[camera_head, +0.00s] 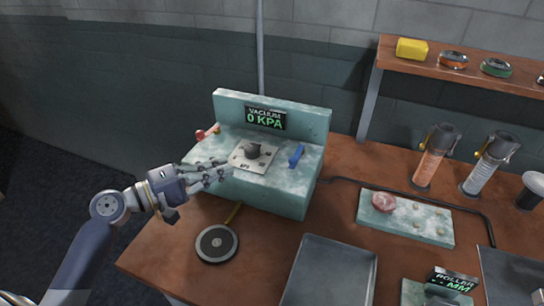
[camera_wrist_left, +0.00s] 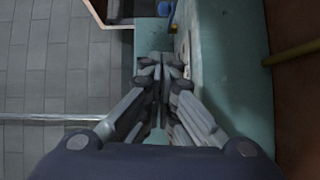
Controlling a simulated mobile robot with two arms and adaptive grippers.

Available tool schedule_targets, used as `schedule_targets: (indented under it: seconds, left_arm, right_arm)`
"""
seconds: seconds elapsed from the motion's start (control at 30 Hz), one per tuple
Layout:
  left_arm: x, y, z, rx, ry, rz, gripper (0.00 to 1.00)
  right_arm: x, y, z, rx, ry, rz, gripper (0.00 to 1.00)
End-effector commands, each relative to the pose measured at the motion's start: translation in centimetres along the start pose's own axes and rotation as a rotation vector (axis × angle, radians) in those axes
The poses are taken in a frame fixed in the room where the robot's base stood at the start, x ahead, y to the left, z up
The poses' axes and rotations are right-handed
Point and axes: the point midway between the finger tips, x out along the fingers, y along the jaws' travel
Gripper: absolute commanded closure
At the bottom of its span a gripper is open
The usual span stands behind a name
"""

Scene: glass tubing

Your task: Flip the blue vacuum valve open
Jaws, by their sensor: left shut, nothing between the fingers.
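The blue valve lever (camera_head: 297,155) sits on the right part of the mottled green vacuum unit (camera_head: 285,191). It stands tilted, its upper end leaning to the right. The unit's display (camera_head: 265,118) reads "VACUUM 0 KPA". My left gripper (camera_head: 222,170) is shut and empty at the unit's left front edge, left of the knob and well apart from the lever. In the left wrist view the closed fingers (camera_wrist_left: 163,66) lie along the green unit (camera_wrist_left: 225,60). A blue part shows at the top edge there; I cannot tell if it is the lever. My right gripper is out of view.
A grey knob (camera_head: 253,150) on a white plate stands between my gripper and the lever. A red part (camera_head: 201,134) is at the unit's left. A round dark pedal-like disc (camera_head: 216,243) lies in front. Burners (camera_head: 435,156) and a shelf (camera_head: 470,68) are at right.

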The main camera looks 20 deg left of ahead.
Motion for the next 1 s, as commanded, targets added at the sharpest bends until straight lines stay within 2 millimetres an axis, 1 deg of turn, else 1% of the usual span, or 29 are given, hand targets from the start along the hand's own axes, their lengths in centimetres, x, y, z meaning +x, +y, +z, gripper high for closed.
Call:
schedule_targets:
  seconds: [0.07, 0.17, 0.33, 0.5, 0.6, 0.7, 0.83, 1.0]
  left_arm:
    - [1.0, 0.3, 0.0, -0.002, -0.001, 0.003, 1.00]
    - [2.8, 0.5, 0.0, -0.001, -0.001, 0.004, 1.00]
    - [6.5, 0.6, -0.1, -0.002, -0.001, 0.004, 1.00]
    - [9.9, 0.5, 0.1, -0.001, -0.001, 0.003, 1.00]
    - [10.9, 0.5, 1.5, -0.003, -0.002, 0.001, 1.00]
    - [11.7, 0.3, 2.2, -0.003, -0.001, 0.000, 1.00]
    - [12.2, 0.1, 2.8, -0.001, -0.001, 0.000, 1.00]
    - [12.3, 0.0, 2.9, 0.001, 0.000, -0.001, 1.00]
  right_arm:
    - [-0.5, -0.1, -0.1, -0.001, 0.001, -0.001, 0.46]
    - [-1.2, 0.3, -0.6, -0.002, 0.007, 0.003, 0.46]
    - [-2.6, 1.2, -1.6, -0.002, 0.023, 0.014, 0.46]
    - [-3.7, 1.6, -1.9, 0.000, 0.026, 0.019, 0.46]
    - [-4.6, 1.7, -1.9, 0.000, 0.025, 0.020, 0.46]
    - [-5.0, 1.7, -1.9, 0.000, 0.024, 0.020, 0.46]
    - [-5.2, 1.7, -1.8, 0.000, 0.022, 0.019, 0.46]
    - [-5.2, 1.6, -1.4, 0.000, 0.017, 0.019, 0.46]
